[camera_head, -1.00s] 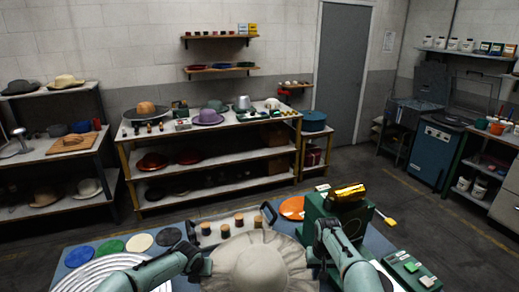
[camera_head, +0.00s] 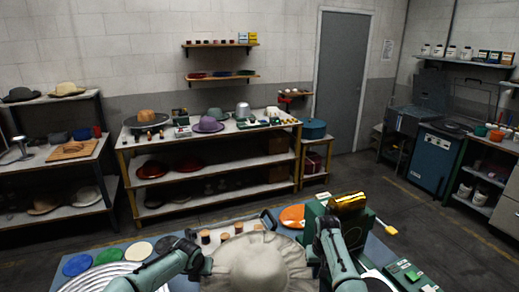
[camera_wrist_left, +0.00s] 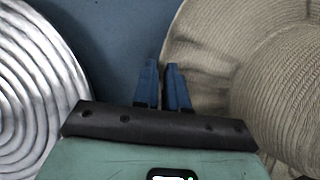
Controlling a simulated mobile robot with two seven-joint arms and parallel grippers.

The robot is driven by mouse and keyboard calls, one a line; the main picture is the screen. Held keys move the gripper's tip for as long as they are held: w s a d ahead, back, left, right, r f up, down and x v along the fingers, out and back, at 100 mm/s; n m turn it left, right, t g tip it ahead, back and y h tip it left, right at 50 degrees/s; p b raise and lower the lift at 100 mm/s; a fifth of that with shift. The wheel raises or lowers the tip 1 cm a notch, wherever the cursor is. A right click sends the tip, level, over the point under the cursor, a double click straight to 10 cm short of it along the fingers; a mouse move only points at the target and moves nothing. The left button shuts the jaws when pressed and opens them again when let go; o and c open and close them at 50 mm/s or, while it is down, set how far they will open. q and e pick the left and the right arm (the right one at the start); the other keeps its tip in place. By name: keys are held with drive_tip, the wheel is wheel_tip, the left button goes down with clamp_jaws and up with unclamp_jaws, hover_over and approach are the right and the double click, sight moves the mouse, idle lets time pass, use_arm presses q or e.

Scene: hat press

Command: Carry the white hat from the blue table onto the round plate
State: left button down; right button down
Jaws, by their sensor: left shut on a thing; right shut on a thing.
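The white hat (camera_head: 258,266), with a wide wavy brim, is at the bottom centre of the head view, above the blue table (camera_head: 133,244). Its woven brim also fills the right of the left wrist view (camera_wrist_left: 205,50). My left gripper (camera_head: 206,266) is shut on the brim's left side; its blue fingers (camera_wrist_left: 163,82) are close together at the brim edge. My right gripper (camera_head: 314,258) is shut on the brim's right side; its fingertips are hard to make out. The round plate (camera_head: 100,282), silvery with concentric ridges, lies left of the hat, partly behind my left arm.
Coloured discs (camera_head: 108,257) lie in a row behind the plate. A tray with cork-topped pieces (camera_head: 226,236) is just behind the hat. A green machine with a gold top (camera_head: 347,200) and an orange disc (camera_head: 291,215) stand at the right.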

use_arm(q)
drive_tip(key=shift+a+r, duration=0.1)
